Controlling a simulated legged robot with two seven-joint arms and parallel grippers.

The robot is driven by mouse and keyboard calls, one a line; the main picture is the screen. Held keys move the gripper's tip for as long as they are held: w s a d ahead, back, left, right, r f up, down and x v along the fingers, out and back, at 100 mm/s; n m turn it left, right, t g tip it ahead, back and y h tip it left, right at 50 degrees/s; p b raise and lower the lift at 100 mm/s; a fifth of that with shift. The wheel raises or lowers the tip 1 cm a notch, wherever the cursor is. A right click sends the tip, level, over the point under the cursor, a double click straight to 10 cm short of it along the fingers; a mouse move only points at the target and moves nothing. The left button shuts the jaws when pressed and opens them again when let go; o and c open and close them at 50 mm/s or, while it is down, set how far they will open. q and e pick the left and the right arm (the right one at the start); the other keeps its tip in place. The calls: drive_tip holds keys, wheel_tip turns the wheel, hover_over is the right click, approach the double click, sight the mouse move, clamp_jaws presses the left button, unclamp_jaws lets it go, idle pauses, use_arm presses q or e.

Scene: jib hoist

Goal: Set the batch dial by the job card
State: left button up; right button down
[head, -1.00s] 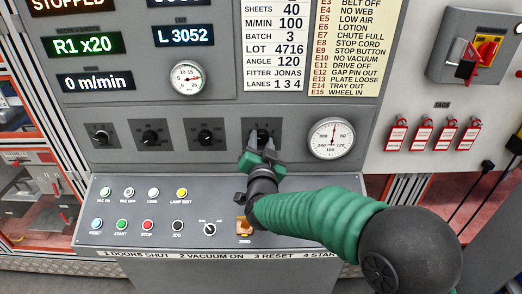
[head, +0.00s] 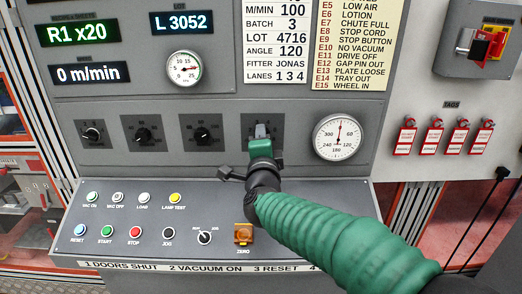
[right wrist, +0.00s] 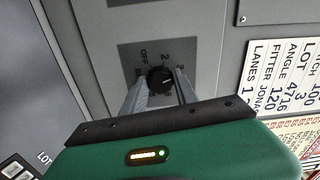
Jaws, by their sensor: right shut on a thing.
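The batch dial is a small black knob (right wrist: 160,79) on a dark square plate, marked OFF, 2 and 3 in the right wrist view. My right gripper (right wrist: 161,84) is shut on this knob, one finger on each side. A pale mark on the knob faces up and right, roughly between the 2 and the 3; its exact setting is unclear. In the head view my right gripper (head: 262,134) covers most of the rightmost dial plate (head: 249,119). The job card (head: 276,45) reads BATCH 3, LOT 4716, ANGLE 120. My left gripper is out of view.
Three similar dials (head: 143,136) sit in the row to the left. A round angle gauge (head: 337,137) is close on the right. Below is a sloped console (head: 140,218) with several buttons and an orange ZERO cover (head: 243,234). Red tags (head: 433,136) hang at right.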

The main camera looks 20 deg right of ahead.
drive_tip(key=shift+f+m+b, duration=0.5)
drive_tip(key=shift+m+b, duration=0.35)
drive_tip(key=shift+m, duration=0.25)
drive_tip(key=c, duration=1.3)
unclamp_jaws()
drive_tip(key=shift+c, duration=0.2)
drive_tip(key=o, duration=0.4)
drive_tip(key=shift+s+r, duration=0.1)
drive_tip(key=shift+r, duration=0.1)
drive_tip(key=shift+d+r, duration=0.1)
